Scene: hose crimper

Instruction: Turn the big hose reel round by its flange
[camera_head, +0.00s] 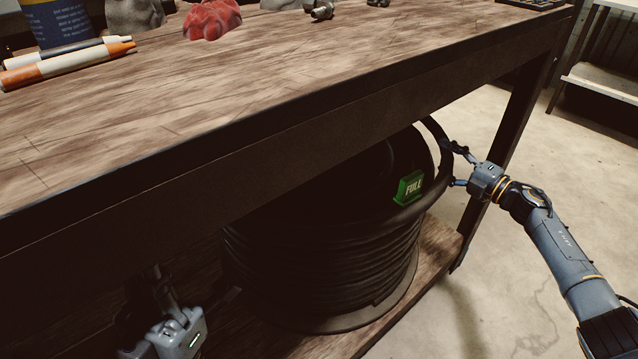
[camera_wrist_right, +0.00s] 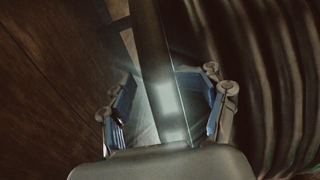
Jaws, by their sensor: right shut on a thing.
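The big hose reel (camera_head: 330,250) stands on the lower shelf under the workbench, wound with black hose. Its upper flange (camera_head: 440,150) sticks out past the bench edge on the right, and a green tag reading FULL (camera_head: 410,188) sits by it. My right gripper (camera_head: 456,166) is shut on the flange rim from the right. In the right wrist view the flange (camera_wrist_right: 160,70) passes between the gripper's fingers (camera_wrist_right: 168,108), with hose coils to the right. My left gripper (camera_head: 150,285) is low at the left in shadow; its fingers are too dark to read.
The wooden workbench top (camera_head: 250,90) overhangs most of the reel. A bench leg (camera_head: 515,110) stands close behind my right gripper. The lower shelf (camera_head: 440,245) carries the reel. Concrete floor (camera_head: 520,270) is open at the right; a grey shelf (camera_head: 605,80) stands farther back.

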